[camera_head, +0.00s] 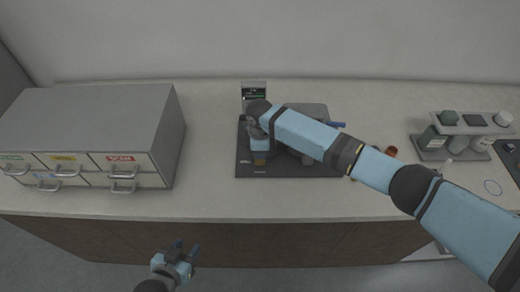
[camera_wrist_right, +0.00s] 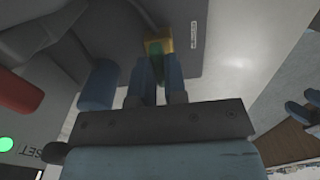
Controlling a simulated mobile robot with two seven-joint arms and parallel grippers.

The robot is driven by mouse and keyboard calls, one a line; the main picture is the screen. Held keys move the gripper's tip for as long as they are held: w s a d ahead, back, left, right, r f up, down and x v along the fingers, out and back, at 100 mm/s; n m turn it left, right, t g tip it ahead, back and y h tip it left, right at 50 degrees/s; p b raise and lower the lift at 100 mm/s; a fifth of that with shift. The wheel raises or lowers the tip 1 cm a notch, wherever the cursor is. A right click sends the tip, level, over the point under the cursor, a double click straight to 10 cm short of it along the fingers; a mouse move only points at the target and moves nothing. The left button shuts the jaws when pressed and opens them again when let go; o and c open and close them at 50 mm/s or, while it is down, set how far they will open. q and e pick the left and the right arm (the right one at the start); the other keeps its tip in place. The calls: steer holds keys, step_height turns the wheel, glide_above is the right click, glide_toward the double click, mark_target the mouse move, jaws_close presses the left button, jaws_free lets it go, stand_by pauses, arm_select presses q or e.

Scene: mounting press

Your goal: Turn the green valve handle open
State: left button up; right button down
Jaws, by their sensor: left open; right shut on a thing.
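The green valve handle (camera_wrist_right: 156,64) shows in the right wrist view between the two blue fingers of my right gripper (camera_wrist_right: 155,77), which is shut on it. Behind the handle is a yellow brass-coloured valve body (camera_wrist_right: 160,46) on a dark grey surface. In the head view my right gripper (camera_head: 260,157) points down at the left part of the black base plate; the handle itself is hidden there by the gripper. My left gripper (camera_head: 181,254) is open and empty in front of the counter, low in the head view.
The grey press (camera_head: 308,110) stands on a black base plate (camera_head: 300,171), partly hidden by my right arm. A grey drawer cabinet (camera_head: 95,115) stands at the left. A rack with bottles (camera_head: 462,130) is at the right. The counter between cabinet and plate is clear.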

stand_by(0.3)
steer(key=c, duration=1.2)
jaws_free()
steer(key=shift+o, duration=0.2)
step_height(320, 180, up, 14)
steer(key=b, duration=0.1)
steer(key=shift+f, duration=0.1)
